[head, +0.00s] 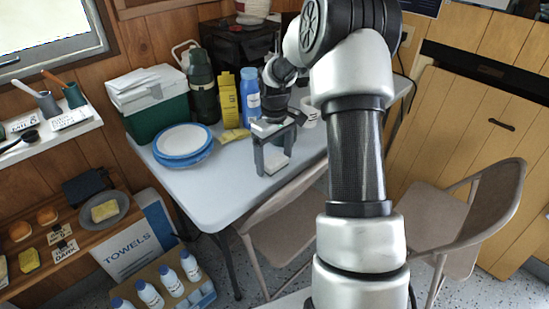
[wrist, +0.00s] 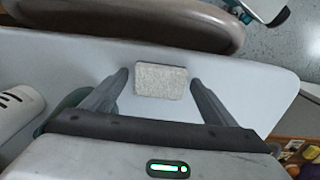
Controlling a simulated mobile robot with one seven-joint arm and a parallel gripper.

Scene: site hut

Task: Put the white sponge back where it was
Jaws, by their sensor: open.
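The white sponge (wrist: 161,82) is a pale, speckled block lying on the grey-white table near its edge. It also shows in the head view (head: 275,159), partly behind my gripper. My gripper (head: 276,165) points down at the table's front part and is open. In the wrist view its fingertips (wrist: 159,78) stand on either side of the sponge, with a gap at each side. I cannot tell how high they are above the table. A yellowish sponge (head: 105,211) lies on a grey plate (head: 120,201) on the low wooden shelf.
On the table (head: 215,185) are stacked blue-rimmed plates (head: 183,138), a green cooler (head: 158,117), a flask (head: 203,90), yellow (head: 229,101) and blue (head: 250,98) bottles and a white mug (head: 310,111). Chairs (head: 275,235) stand close in front. The wooden shelf (head: 85,225) holds other sponge-like blocks and labels.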

